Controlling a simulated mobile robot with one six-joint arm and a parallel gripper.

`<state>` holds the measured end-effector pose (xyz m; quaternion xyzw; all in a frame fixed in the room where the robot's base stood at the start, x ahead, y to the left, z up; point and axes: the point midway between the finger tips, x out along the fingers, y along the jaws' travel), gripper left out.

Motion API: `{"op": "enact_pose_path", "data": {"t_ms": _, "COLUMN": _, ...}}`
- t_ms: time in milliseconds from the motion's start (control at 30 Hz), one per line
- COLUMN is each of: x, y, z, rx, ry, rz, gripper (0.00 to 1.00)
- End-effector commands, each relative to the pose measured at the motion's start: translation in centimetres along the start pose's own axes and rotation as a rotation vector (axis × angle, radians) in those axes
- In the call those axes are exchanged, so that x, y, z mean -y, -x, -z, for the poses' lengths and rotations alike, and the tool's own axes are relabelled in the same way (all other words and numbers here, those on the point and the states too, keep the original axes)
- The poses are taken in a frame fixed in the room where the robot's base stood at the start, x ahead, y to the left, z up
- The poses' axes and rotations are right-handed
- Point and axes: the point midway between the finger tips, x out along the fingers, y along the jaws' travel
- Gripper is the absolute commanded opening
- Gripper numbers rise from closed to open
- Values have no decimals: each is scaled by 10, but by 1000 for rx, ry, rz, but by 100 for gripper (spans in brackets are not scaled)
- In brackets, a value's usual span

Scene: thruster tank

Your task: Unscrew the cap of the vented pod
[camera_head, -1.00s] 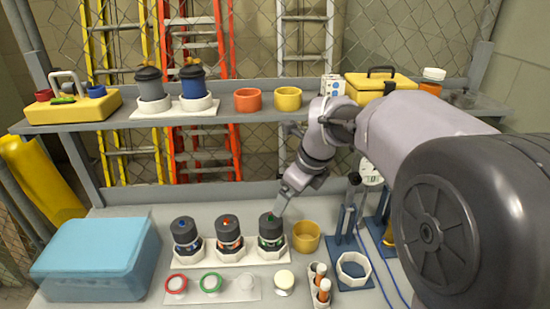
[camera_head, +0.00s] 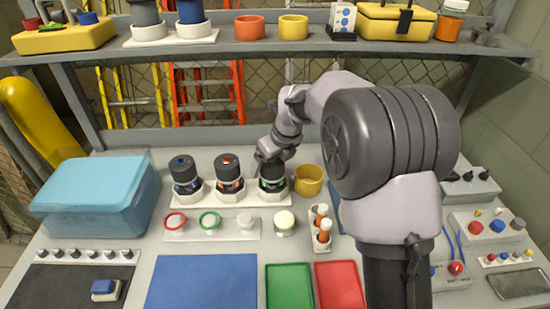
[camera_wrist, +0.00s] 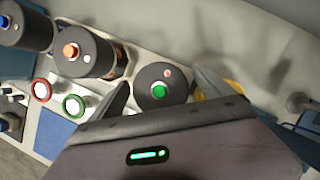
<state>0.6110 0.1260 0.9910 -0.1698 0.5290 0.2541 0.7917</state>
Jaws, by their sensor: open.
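Three pods with dark grey caps stand in a white rack (camera_head: 206,197). Their cap tops carry a blue button on the left pod (camera_head: 183,168), an orange one on the middle pod (camera_head: 228,168) and a green one on the right pod (camera_head: 273,172). I cannot tell from the pictures which is the vented pod. My gripper (camera_head: 264,160) is at the green-topped pod, partly covering it. In the wrist view, the open fingers of my gripper (camera_wrist: 161,78) lie either side of the green-topped cap (camera_wrist: 155,97). I cannot tell whether they touch it.
A yellow cup (camera_head: 309,180) stands close to the right of the green-topped pod. A blue bin (camera_head: 95,193) is at left; the shelf (camera_head: 270,54) runs behind.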

Motion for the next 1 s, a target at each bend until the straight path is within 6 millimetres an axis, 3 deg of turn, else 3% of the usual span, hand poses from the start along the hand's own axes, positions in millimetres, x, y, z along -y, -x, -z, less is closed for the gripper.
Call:
{"op": "enact_pose_path", "data": {"t_ms": 267, "x": 0, "y": -2, "z": 0, "rx": 0, "ry": 0, "rz": 0, "gripper": 91}}
{"op": "enact_pose_path", "data": {"t_ms": 600, "x": 0, "y": -2, "z": 0, "rx": 0, "ry": 0, "rz": 0, "gripper": 24}}
{"op": "enact_pose_path", "data": {"t_ms": 633, "x": 0, "y": -2, "z": 0, "rx": 0, "ry": 0, "rz": 0, "gripper": 59}}
{"op": "enact_pose_path", "data": {"t_ms": 800, "x": 0, "y": -2, "z": 0, "rx": 0, "ry": 0, "rz": 0, "gripper": 29}}
{"op": "enact_pose_path", "data": {"t_ms": 1000, "x": 0, "y": -2, "z": 0, "rx": -1, "ry": 5, "rz": -2, "gripper": 29}}
